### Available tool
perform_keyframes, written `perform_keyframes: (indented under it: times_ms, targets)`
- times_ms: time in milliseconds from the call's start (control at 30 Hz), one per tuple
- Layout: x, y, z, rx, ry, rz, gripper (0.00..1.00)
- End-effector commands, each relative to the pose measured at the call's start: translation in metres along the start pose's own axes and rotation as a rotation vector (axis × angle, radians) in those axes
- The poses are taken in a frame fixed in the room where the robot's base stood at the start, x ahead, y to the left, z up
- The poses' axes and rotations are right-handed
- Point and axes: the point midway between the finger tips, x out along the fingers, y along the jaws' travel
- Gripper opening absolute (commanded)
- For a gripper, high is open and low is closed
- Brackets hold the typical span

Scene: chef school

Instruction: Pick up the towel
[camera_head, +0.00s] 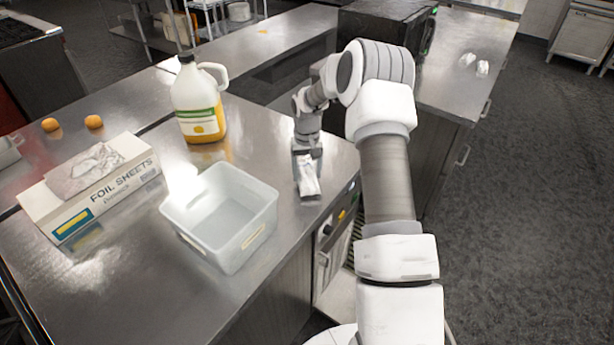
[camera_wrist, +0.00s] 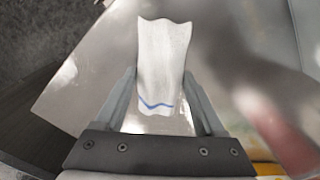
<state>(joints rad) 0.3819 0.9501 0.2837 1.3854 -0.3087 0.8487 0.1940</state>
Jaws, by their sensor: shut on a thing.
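The towel (camera_head: 308,178) is white and folded into a narrow strip. It shows at the end of my gripper (camera_head: 303,153), near the right edge of the steel counter. In the wrist view the towel (camera_wrist: 164,62) hangs out from between the two fingers of my gripper (camera_wrist: 160,92), with a blue stripe across its near end. The fingers are shut on the towel. In the head view I cannot tell whether the towel touches the counter or is a little above it.
A white plastic bin (camera_head: 226,215) stands left of the towel on the counter (camera_head: 130,265). Two orange round things (camera_head: 93,121) lie at the far left.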

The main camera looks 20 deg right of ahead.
Motion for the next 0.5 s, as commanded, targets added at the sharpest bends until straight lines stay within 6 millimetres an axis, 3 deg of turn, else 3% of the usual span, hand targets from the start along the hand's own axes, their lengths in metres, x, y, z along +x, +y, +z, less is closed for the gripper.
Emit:
perform_keyframes:
  times_ms: [133,500]
  targets:
    - [-0.028,0.0,-0.001,-0.001,0.005,0.001,0.06]
    - [-0.074,0.072,0.042,0.003,0.001,0.001,0.06]
